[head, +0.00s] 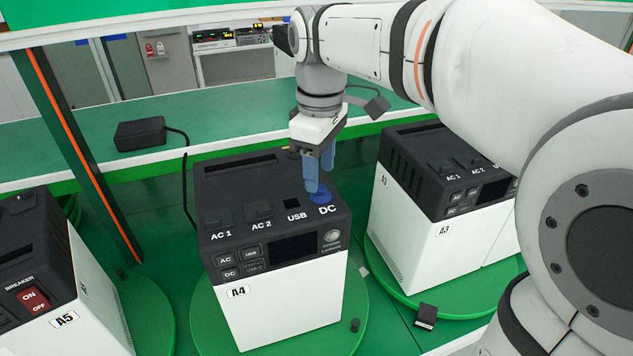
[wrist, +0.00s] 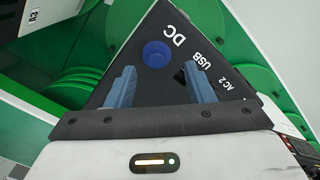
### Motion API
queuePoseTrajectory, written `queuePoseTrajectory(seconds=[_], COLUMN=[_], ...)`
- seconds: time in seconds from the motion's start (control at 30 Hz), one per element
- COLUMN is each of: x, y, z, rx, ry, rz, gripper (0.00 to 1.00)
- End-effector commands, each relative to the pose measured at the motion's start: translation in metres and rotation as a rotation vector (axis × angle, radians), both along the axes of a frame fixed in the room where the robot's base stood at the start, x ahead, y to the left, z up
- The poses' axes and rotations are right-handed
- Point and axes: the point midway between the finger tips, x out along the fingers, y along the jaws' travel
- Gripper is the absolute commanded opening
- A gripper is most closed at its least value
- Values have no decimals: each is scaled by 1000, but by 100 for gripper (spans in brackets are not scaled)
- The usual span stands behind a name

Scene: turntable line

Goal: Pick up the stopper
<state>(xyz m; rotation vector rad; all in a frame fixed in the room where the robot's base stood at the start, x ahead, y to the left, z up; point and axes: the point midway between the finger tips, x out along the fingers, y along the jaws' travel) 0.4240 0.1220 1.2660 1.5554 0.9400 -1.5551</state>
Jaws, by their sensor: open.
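A round blue stopper (head: 322,197) sits at the DC label on top of the power unit marked A4 (head: 275,308). In the wrist view the stopper (wrist: 157,54) shows as a blue disc with a darker middle, beside the letters DC. My gripper (head: 319,174) hangs above it, pointing down, with its blue fingers apart. In the wrist view my gripper (wrist: 160,82) is open and empty, and the stopper lies between and slightly beyond the fingertips. In the head view one finger partly covers the stopper; I cannot tell whether they touch.
Power units A3 (head: 400,235) and A5 (head: 100,310) stand right and left on green turntables. A black adapter (head: 140,134) with a cable lies on the back shelf. A small dark knob (head: 355,325) and a black plug (head: 426,316) lie in front, right of A4.

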Motion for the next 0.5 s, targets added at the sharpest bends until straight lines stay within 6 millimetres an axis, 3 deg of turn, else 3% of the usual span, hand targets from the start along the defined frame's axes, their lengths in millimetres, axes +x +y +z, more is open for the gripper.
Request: queuePoseTrajectory(seconds=[0.2, 0.5], x=[1, 2], y=[-3, -5], z=[-31, -38], rx=[0, 1], ry=[1, 0], rz=[-11, -16], gripper=[48, 48])
